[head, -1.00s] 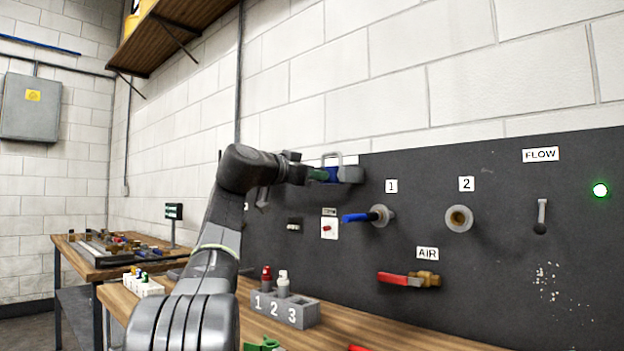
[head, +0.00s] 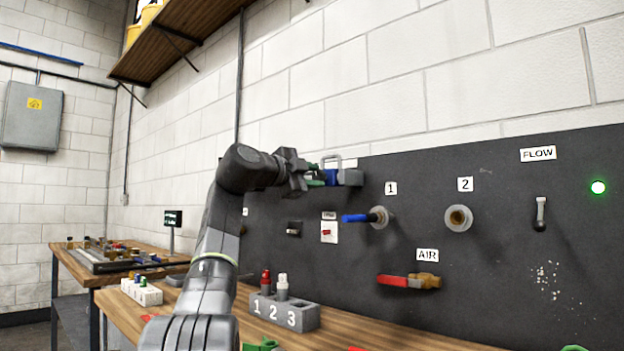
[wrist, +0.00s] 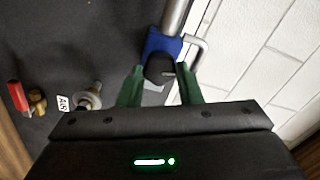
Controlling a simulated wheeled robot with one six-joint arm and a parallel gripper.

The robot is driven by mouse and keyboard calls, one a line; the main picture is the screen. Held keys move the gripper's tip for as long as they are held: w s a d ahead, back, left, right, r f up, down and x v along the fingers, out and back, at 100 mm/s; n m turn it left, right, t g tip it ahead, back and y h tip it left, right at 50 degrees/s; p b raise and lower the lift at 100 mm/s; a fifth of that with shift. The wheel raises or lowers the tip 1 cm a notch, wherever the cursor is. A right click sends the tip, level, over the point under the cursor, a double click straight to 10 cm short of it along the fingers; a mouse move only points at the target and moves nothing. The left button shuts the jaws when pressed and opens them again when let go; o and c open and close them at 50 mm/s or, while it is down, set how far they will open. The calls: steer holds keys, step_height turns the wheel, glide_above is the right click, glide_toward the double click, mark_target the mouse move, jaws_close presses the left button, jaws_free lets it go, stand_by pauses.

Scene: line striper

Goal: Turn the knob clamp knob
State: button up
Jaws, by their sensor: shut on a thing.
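The knob clamp (head: 330,177) is a blue block high on the dark panel, with a grey end and a metal loop on top. In the wrist view its blue body (wrist: 158,43) sits at the end of a grey bar. Its black knob (wrist: 160,70) points toward my wrist camera. My gripper (wrist: 159,78) has its two green fingers shut on the knob, one on each side. In the head view my gripper (head: 316,174) reaches the clamp from the left and its fingers hide the knob.
A blue-handled valve (head: 368,217), an open port (head: 458,218), a red-handled AIR valve (head: 408,281) and a FLOW lever (head: 540,214) are on the panel to the right. A numbered grey block (head: 284,312) stands on the bench below. A shelf (head: 172,48) hangs at upper left.

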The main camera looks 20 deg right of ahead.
steer(key=shift+f+m, duration=0.1)
steer(key=shift+m, duration=0.9)
steer(key=o, duration=1)
steer(key=b+v, duration=0.3)
steer(key=v, duration=1)
steer(key=shift+s+a, duration=0.1)
steer(key=shift+a, duration=0.25)
